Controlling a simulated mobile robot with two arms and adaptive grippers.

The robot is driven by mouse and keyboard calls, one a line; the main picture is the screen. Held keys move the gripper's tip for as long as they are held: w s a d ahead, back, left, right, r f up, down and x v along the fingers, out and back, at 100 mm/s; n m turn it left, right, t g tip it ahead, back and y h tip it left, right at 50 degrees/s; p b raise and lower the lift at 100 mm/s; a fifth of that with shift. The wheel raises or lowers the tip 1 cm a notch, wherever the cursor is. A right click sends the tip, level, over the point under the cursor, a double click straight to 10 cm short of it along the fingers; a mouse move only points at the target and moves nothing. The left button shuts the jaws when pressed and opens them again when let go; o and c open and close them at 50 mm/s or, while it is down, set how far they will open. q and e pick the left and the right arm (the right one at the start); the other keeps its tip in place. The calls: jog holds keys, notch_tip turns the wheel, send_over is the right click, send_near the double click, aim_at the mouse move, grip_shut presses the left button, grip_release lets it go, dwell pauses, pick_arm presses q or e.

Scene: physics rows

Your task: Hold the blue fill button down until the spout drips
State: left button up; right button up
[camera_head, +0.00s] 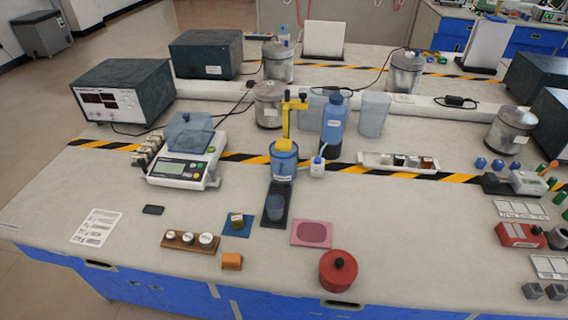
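A blue cylindrical container (284,166) stands near the table's middle, with a yellow upright and spout (287,117) above it. Close to its right is a small white block with a blue top (317,167); it may carry the fill button, but it is too small to tell. A clear bluish cup (276,208) stands on a black tray (271,188) in front of the container. No drip is visible at the spout. Neither of my grippers is in view.
A blue bottle (333,125) stands behind the white block. A balance (185,165) is to the left, a white rack (398,162) to the right. A red lidded pot (338,272) and a pink mat (312,233) lie in front.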

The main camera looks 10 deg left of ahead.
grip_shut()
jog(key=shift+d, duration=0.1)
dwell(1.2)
